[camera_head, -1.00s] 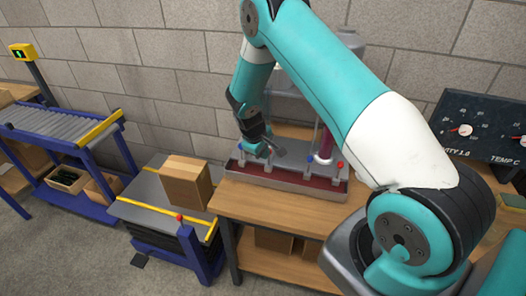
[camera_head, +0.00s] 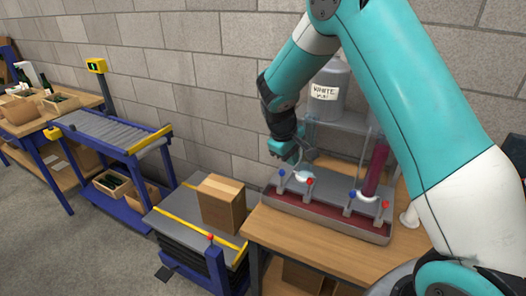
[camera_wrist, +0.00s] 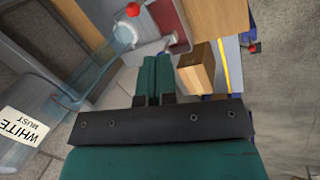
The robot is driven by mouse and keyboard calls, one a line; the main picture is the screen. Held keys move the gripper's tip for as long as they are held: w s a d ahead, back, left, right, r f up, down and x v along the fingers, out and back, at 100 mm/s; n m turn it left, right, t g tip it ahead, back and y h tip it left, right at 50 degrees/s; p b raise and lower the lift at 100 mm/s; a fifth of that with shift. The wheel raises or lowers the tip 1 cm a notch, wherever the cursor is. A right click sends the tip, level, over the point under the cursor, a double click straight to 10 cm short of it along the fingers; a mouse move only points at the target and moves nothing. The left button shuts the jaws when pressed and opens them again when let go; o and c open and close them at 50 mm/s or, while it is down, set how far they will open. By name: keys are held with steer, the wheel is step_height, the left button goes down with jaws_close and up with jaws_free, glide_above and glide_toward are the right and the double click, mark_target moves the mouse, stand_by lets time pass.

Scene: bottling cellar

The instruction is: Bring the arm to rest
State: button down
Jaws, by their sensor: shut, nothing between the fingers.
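My gripper (camera_head: 284,150) is at the end of my teal and white arm, in front of the wall and above the left part of the filling stand (camera_head: 330,222) in the head view. Its two teal fingers are together and empty in the wrist view (camera_wrist: 153,75). The arm is bent, with its upper link rising across the right of the head view and its forearm hanging down to the left. I cannot tell the exact gap between the gripper and the stand.
A clear tank labelled white must (camera_head: 328,92) stands behind the gripper, close to it in the wrist view (camera_wrist: 30,120). A cardboard box (camera_head: 221,203) sits on a lift table (camera_head: 175,232). A roller conveyor (camera_head: 110,132) and a crate-laden table (camera_head: 85,101) stand left. Grey floor is free in front.

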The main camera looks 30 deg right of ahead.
steer(key=s+a+r+n+y+b, duration=0.1)
steer(key=s+a+r+y+b, duration=0.3)
steer(key=s+a+r, duration=0.75)
steer(key=s+a+y, duration=0.1)
steer(key=s+a, duration=0.2)
steer(key=s, duration=0.3)
steer(key=s+a+r+n+y, duration=0.1)
steer(key=s+a, duration=0.1)
steer(key=s, duration=0.4)
steer(key=s+a+n+y, duration=0.1)
steer(key=s+a, duration=0.2)
steer(key=s, duration=0.3)
steer(key=shift+a+r+y, duration=0.2)
steer(key=shift+a+y, duration=0.1)
steer(key=shift+y, duration=0.1)
